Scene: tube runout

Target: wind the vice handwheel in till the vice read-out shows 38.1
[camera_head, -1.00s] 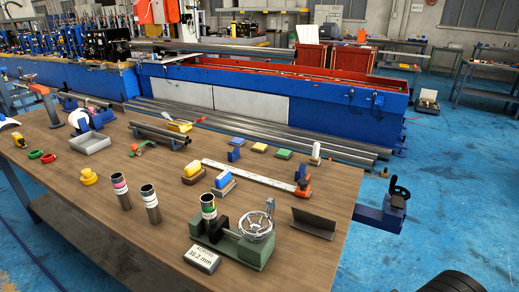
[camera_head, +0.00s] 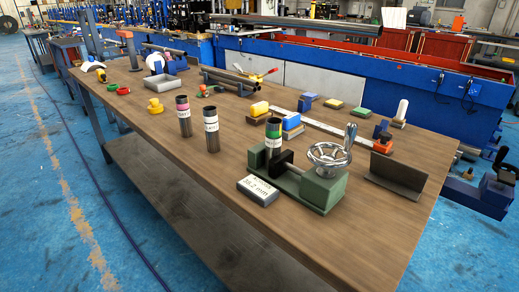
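The green vice (camera_head: 318,190) stands on the front right part of the wooden workbench. Its silver handwheel (camera_head: 328,155), with an upright crank handle, is at its right end. A dark tube with a green and white band (camera_head: 273,139) stands upright at the vice's black jaws. The vice read-out (camera_head: 258,191) is a pale plate in front of the vice; it appears to show 38.2 mm. Neither of my grippers is in view, and nothing touches the handwheel.
Two more banded tubes (camera_head: 184,116) (camera_head: 211,130) stand left of the vice on the workbench (camera_head: 140,118). A dark angle piece (camera_head: 396,178) lies right of the handwheel. Yellow and blue blocks (camera_head: 292,120) and a long rule (camera_head: 337,132) lie behind.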

